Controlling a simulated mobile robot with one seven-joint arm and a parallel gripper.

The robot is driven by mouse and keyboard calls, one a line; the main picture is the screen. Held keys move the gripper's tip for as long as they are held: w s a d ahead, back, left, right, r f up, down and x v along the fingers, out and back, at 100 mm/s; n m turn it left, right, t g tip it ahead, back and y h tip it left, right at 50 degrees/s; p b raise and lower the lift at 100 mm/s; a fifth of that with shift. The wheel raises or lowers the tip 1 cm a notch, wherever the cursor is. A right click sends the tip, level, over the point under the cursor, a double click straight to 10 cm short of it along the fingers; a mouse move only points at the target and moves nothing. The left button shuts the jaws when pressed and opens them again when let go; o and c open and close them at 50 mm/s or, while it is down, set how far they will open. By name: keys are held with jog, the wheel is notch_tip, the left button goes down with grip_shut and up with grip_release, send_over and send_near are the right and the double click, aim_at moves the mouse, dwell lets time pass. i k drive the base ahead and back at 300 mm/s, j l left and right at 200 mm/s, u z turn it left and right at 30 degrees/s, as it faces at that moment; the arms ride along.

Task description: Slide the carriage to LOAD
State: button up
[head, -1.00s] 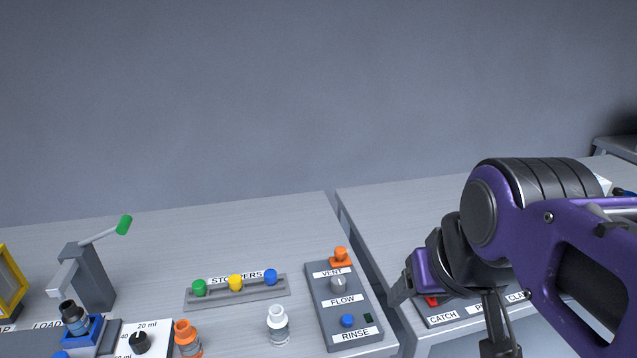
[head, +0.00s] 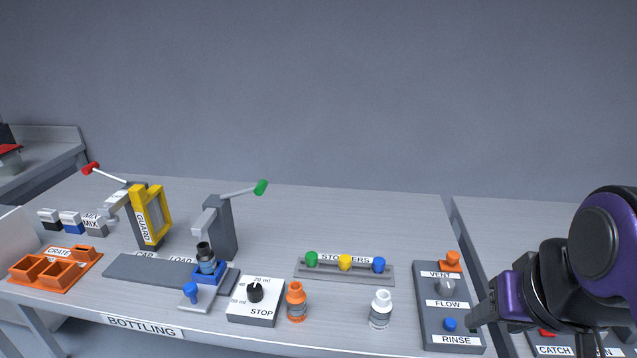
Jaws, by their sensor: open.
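The blue carriage (head: 209,275) sits on a dark grey track (head: 140,270) toward the track's right end. The LOAD label (head: 181,260) and a partly hidden CAP label (head: 145,255) lie along the track's back edge. The carriage is just right of the LOAD label, in front of the grey post with the green-tipped lever (head: 221,228). A blue knob (head: 191,291) stands on a small grey plate before the track. My gripper (head: 482,318) is open and empty at the far right, beside the VENT/FLOW/RINSE panel, far from the carriage.
A stop dial box (head: 252,300), an orange bottle (head: 296,302) and a white bottle (head: 380,310) stand right of the track. A stopper rack (head: 344,272) is behind them. A yellow guard (head: 150,215) and orange crate (head: 55,270) are left.

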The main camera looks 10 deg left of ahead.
aim_at(200, 293)
jog(key=j+u, duration=0.1)
jog(key=u, duration=0.25)
jog(key=j+u, duration=0.15)
jog(key=u, duration=0.15)
jog(key=k+j+u, duration=0.1)
jog(key=u, duration=0.25)
jog(key=l+u, duration=0.5)
jog(key=u, duration=0.25)
jog(key=i+j, duration=0.1)
jog(key=j, duration=0.3)
jog(key=j+u, duration=0.15)
jog(key=j, duration=0.3)
jog(key=k+j, duration=0.25)
jog(key=i+l, duration=0.25)
jog(key=i, duration=0.05)
